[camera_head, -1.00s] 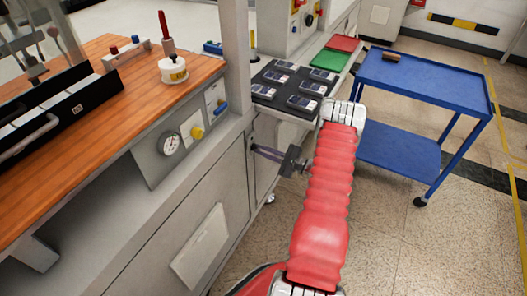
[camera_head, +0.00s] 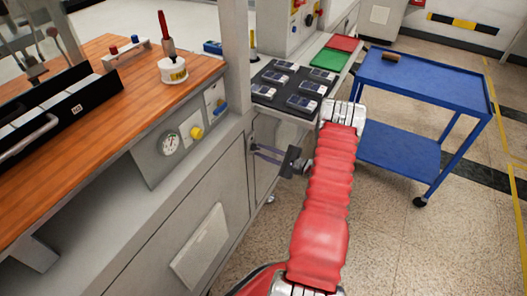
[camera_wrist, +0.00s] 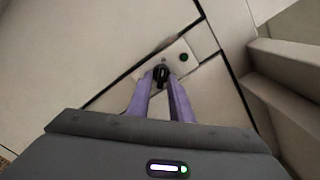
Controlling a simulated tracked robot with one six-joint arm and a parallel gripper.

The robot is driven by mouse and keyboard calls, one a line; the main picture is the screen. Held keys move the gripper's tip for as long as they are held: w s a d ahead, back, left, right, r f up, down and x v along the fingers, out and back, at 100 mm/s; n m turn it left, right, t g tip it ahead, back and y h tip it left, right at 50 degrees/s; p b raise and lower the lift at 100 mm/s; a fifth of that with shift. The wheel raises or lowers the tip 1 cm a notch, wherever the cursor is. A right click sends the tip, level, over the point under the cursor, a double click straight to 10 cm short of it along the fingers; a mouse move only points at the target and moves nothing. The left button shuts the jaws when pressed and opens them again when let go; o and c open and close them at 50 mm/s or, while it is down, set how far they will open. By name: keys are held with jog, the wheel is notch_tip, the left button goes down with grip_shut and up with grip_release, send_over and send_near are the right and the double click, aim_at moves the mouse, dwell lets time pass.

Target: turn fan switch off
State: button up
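A small pale plate (camera_wrist: 182,61) on the cabinet front carries a black rotary knob (camera_wrist: 161,73), which looks like the fan switch, and a dark green round light (camera_wrist: 184,57). My gripper (camera_wrist: 161,78) has its two purple fingers on either side of the knob, and the tips appear closed on it. The knob lines up with the fingers, while the plate looks tilted in the wrist view. In the head view my gripper (camera_head: 255,149) reaches the cabinet front below the black tray; the knob is hidden there.
Above is a black tray (camera_head: 269,95) of dark devices, with green (camera_head: 328,60) and red (camera_head: 343,43) trays behind. A blue cart (camera_head: 425,82) stands right. Left is a wooden bench (camera_head: 120,84) with a gauge (camera_head: 169,143) and yellow knob (camera_head: 197,132) on its front.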

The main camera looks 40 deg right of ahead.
jog(key=shift+o, duration=0.8)
jog(key=shift+r, duration=0.1)
jog(key=shift+s, duration=0.1)
jog(key=v, duration=1.3)
jog(key=shift+s+d, duration=0.2)
jog(key=shift+s, duration=0.05)
